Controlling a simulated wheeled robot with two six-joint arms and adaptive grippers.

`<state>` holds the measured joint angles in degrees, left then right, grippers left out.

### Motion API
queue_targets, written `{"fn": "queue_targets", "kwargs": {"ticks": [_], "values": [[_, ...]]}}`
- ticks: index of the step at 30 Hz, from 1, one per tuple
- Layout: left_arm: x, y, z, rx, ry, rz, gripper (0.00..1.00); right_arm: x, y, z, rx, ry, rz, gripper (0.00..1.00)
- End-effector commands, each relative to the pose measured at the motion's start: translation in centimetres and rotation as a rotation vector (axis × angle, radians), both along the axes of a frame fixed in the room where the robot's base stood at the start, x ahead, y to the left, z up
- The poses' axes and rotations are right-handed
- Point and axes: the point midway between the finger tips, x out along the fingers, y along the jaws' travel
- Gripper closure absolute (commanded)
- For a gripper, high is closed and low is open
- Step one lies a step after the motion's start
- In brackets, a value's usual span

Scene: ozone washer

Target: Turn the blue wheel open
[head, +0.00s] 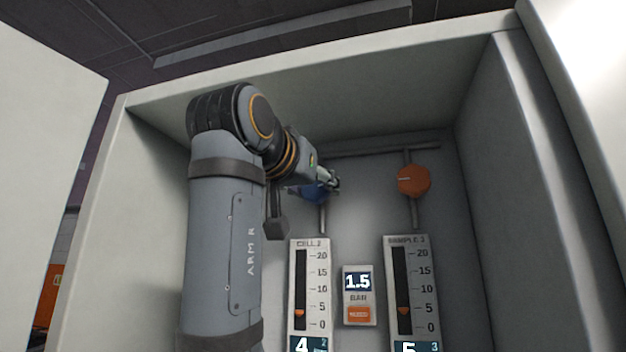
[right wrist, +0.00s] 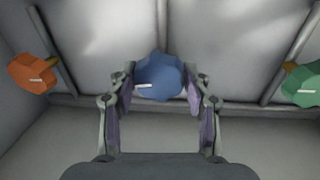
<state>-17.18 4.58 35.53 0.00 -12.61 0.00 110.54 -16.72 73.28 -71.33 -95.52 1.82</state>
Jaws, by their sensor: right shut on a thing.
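The blue wheel (head: 313,193) sits on a pipe at the back of the cabinet, partly hidden behind my right gripper in the head view. In the right wrist view the blue wheel (right wrist: 158,78) is between the two fingers and shows a short white mark at its lower left. My right gripper (head: 333,181) reaches in from the left side of the picture. In the right wrist view the right gripper (right wrist: 158,88) is shut on the blue wheel, with one finger on each side. My left gripper is not in view.
An orange wheel (head: 413,180) is to the right on the back wall. A green wheel (right wrist: 302,84) shows in the right wrist view. Below are the CELL 2 gauge (head: 309,300), the SAMPLE 3 gauge (head: 412,290) and a 1.5 bar display (head: 357,282). Cabinet walls enclose the arm.

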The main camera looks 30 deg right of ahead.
Motion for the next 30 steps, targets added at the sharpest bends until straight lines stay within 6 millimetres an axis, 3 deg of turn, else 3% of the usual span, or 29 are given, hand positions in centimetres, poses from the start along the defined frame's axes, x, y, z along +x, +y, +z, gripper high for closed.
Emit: {"fn": "queue_targets", "kwargs": {"ticks": [11, 27, 28, 30], "values": [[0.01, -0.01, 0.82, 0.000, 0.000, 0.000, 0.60, 0.00, -0.01, 0.17, 0.090, -0.111, 0.000, 0.83], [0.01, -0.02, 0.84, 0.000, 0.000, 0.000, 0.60, 0.02, -0.01, 0.00, 0.107, -0.125, 0.001, 0.83], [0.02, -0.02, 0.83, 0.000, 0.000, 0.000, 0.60, 0.03, 0.00, -0.01, 0.107, -0.125, 0.001, 0.47], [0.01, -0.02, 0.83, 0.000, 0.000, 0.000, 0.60, 0.03, -0.01, -0.02, 0.106, -0.124, 0.001, 0.38]]}}
